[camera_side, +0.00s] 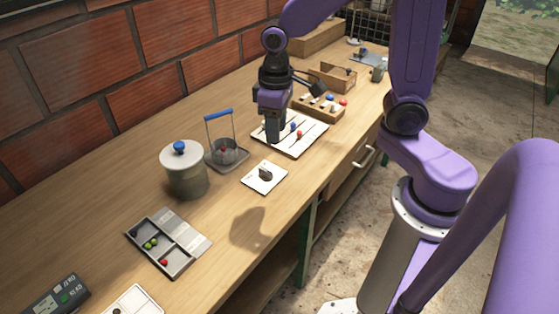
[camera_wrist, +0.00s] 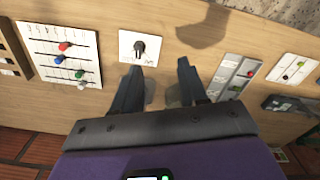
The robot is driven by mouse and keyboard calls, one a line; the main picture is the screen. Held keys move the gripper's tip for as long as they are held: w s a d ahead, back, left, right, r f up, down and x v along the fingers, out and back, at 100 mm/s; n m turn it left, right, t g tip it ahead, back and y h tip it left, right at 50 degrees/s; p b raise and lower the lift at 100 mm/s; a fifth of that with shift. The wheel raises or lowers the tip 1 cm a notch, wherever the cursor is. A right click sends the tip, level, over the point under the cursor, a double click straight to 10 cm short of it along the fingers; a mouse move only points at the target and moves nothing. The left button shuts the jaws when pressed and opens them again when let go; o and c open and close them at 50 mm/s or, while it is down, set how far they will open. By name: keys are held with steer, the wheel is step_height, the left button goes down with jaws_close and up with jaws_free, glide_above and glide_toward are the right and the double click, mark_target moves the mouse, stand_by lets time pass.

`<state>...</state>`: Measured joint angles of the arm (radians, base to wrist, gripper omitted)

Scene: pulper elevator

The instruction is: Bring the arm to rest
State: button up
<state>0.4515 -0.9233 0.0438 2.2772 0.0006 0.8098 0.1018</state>
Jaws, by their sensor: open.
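My gripper (camera_side: 274,138) points down over the wooden table (camera_side: 95,200), with its fingers in front of the white slider board's left part in the side view. In the wrist view my gripper (camera_wrist: 160,68) has its two dark fingers spread apart, with nothing held between the tips. Bare wood shows between the fingertips. A white plate with a dark knob (camera_side: 264,176) lies in front of the gripper; it also shows near the left finger in the wrist view (camera_wrist: 127,54). The gripper looks clear of the table, but its exact height cannot be told.
The slider board (camera_side: 291,148) has red and blue beads. A wire-handled tray (camera_side: 230,157) and a lidded canister (camera_side: 187,180) stand left. A sectioned tray (camera_side: 181,258) holds beads. A peg rack (camera_side: 326,110) and open wooden box (camera_side: 336,85) stand behind.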

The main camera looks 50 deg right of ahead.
steer(key=s+r+n, duration=0.2)
steer(key=s+n, duration=0.6)
steer(key=s, duration=1)
steer(key=shift+s+d+r, duration=0.2)
steer(key=shift+s+d, duration=0.05)
steer(key=shift+s, duration=0.05)
